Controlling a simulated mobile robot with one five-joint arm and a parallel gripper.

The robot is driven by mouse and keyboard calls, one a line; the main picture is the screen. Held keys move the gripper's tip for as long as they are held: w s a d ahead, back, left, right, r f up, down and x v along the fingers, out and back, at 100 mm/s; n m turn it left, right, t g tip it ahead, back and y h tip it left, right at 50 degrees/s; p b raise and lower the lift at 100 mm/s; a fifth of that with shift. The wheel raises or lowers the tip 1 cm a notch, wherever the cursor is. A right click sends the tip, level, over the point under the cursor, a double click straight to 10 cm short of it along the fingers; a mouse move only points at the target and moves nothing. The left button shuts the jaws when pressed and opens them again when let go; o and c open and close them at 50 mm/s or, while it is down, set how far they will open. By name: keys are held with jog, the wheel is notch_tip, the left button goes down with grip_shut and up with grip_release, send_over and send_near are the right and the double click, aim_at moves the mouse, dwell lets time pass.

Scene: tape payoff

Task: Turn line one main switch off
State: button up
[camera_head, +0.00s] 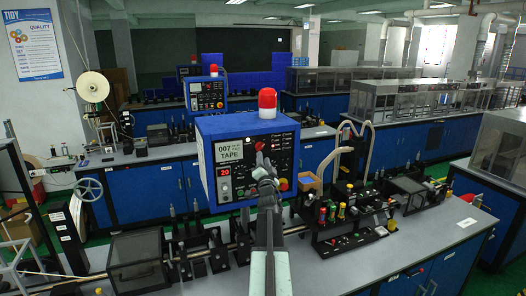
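A blue control box (240,124) with a red beacon (267,103) on top stands at the centre, above the near bench. Its black front panel (282,148) carries a "007 TAPE" label (229,151), a red lit "20" display (224,181), and several small knobs and buttons. Which control is the main switch is too small to tell. My gripper (263,163) is raised in front of the panel's lower middle and hides part of it. Whether it touches a knob cannot be told. Its fingers are too small and dark to tell open from shut.
The near grey bench (340,268) holds a clear dark box (136,258) and a black fixture with coloured parts (345,215). A second blue control box (206,93) with a red beacon stands on the bench behind. A white tape reel (92,87) stands at the left.

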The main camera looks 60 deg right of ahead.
aim_at(261, 147)
jog(key=p+x, duration=0.1)
jog(key=x, duration=0.5)
jog(key=shift+w+d, duration=0.2)
jog(key=shift+d, duration=0.05)
jog(key=shift+a, duration=0.1)
grip_shut()
